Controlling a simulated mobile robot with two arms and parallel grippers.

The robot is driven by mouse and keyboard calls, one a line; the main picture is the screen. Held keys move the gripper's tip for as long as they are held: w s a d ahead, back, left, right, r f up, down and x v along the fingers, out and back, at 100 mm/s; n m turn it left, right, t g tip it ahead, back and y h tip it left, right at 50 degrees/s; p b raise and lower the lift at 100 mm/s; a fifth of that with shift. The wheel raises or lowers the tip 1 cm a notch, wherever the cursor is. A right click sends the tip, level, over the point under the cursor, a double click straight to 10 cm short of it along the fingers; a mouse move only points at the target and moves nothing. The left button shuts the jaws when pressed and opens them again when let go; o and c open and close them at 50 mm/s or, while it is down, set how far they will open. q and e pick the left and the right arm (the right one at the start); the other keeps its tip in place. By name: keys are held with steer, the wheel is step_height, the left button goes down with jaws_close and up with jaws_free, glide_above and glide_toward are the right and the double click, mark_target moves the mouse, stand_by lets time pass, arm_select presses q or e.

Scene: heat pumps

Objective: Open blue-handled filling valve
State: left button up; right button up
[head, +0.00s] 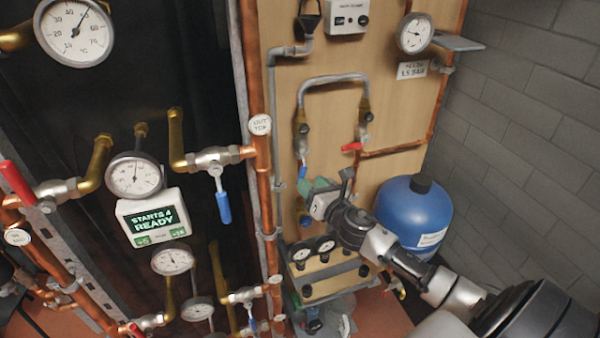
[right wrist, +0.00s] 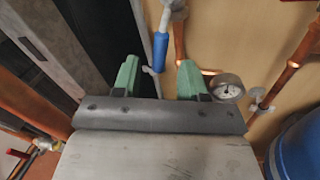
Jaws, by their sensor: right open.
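The filling valve's blue handle (head: 302,171) hangs down below the left end of the grey filling hose (head: 333,79) on the wooden panel. In the right wrist view the blue handle (right wrist: 160,52) hangs between and beyond my two green fingertips. My right gripper (head: 312,187) is just below the handle in the head view. It is open and empty, with its green fingers (right wrist: 158,74) apart and no visible contact with the handle. My left gripper is not in view.
A red-handled valve (head: 352,147) sits at the hose's right end. A larger blue handle (head: 223,207) hangs on the left pipework. A blue tank (head: 413,215) stands right of my gripper. A small gauge (right wrist: 227,87) is near the right finger. Copper pipes flank the panel.

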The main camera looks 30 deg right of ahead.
mark_target(303, 167)
steer(key=shift+w, duration=2.6)
steer(key=shift+d, duration=0.1)
jaws_close()
